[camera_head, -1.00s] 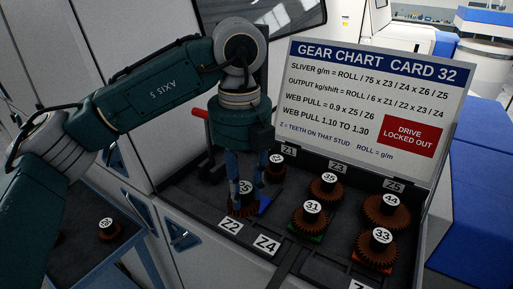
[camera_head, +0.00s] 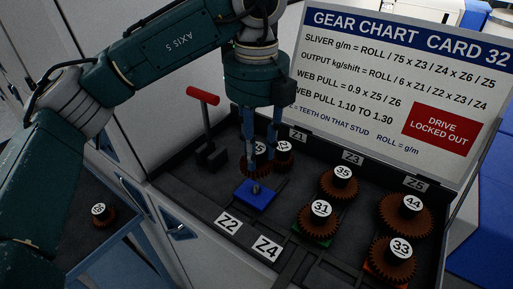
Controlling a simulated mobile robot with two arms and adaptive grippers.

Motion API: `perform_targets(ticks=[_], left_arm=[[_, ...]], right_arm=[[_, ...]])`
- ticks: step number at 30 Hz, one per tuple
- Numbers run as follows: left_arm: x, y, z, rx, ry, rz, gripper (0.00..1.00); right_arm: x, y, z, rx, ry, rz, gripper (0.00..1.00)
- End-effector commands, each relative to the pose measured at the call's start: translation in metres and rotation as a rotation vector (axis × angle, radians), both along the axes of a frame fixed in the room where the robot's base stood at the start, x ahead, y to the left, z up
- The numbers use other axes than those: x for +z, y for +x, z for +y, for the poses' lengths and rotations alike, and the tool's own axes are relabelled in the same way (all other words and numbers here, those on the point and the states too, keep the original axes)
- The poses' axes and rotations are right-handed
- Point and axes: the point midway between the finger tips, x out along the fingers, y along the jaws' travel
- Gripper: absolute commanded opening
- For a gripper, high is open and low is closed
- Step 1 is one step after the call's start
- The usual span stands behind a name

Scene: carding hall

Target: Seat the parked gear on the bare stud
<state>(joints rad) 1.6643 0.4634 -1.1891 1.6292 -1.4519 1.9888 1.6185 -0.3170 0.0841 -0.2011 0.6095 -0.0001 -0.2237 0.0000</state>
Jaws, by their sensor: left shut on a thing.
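My left gripper (camera_head: 259,150) points down with its blue fingers shut on a brown gear (camera_head: 250,169). The gear's white label is partly hidden by the fingers. The gear hangs just above or behind a blue slide block (camera_head: 252,197) in the tray. A short bare stud (camera_head: 256,187) stands up from that block, with the gear's lower edge close to its top. I cannot tell whether the gear is centred over the stud. My right gripper is not in view.
A gear at Z1 (camera_head: 285,153) sits close to the held gear's right. Gears 35 (camera_head: 340,183), 31 (camera_head: 319,220), 44 (camera_head: 407,215) and 33 (camera_head: 393,262) stand further right. A red-handled lever (camera_head: 204,118) stands left. Another gear (camera_head: 103,216) lies on a side table.

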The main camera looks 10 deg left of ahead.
Motion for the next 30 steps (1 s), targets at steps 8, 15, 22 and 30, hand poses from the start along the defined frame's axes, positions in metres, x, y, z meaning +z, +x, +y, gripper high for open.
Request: perform_targets(ticks=[8, 15, 22, 30], left_arm=[[-0.022, 0.0, 0.0, 0.0, 0.0, 0.0, 0.0], [-0.047, 0.0, 0.0, 0.0, -0.001, 0.0, 0.0], [-0.066, 0.0, 0.0, 0.0, 0.0, 0.0, 0.0], [-0.07, 0.0, 0.0, 0.0, 0.0, 0.0, 0.0]], right_arm=[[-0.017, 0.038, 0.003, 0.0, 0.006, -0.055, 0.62], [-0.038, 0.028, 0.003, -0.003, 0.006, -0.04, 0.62], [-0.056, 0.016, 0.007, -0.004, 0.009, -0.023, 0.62], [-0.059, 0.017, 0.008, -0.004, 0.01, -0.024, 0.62]])
